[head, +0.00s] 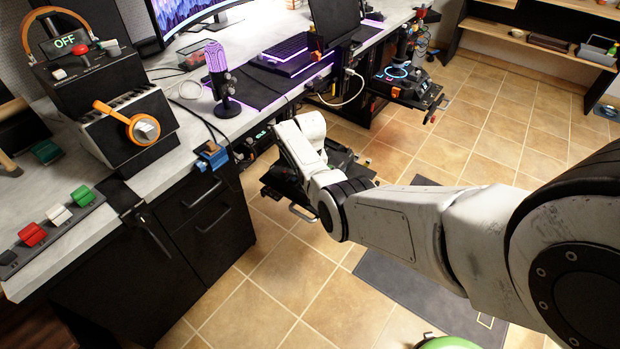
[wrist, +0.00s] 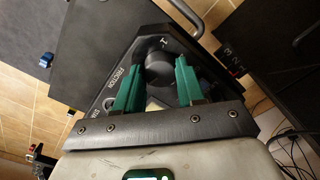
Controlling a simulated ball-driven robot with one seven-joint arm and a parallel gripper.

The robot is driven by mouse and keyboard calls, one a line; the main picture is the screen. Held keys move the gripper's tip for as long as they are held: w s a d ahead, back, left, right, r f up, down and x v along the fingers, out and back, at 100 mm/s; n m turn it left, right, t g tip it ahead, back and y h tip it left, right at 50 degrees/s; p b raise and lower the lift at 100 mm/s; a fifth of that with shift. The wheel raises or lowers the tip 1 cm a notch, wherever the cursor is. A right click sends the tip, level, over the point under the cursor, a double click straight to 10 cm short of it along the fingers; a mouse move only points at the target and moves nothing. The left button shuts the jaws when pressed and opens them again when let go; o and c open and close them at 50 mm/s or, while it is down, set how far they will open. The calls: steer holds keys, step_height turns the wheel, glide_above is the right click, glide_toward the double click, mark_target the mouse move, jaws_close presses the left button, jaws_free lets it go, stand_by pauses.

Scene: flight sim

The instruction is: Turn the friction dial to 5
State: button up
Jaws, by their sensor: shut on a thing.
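The friction dial (wrist: 160,66) is a dark round knob on a black panel (wrist: 182,45) with the white word FRICTION beside it. It shows in the wrist view between the two green fingers of my gripper (wrist: 162,72). The fingers are closed in on the dial from both sides. Which number the dial points to cannot be read. In the head view my white arm reaches down to the desk's edge and hides the dial and my fingers. A part of a black control unit (head: 278,186) shows there below my wrist.
In the wrist view another dark panel with white numbers (wrist: 233,62) lies close to the right, with cables (wrist: 290,140) below it. The tiled floor is mostly open.

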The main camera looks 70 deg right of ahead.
steer(key=shift+m, duration=1.9)
steer(key=o, duration=1)
steer(key=shift+o, duration=0.2)
steer(key=shift+r, duration=0.1)
step_height(320, 180, up, 11)
steer(key=p, duration=0.2)
steer(key=shift+f+p, duration=0.2)
steer(key=shift+p, duration=0.15)
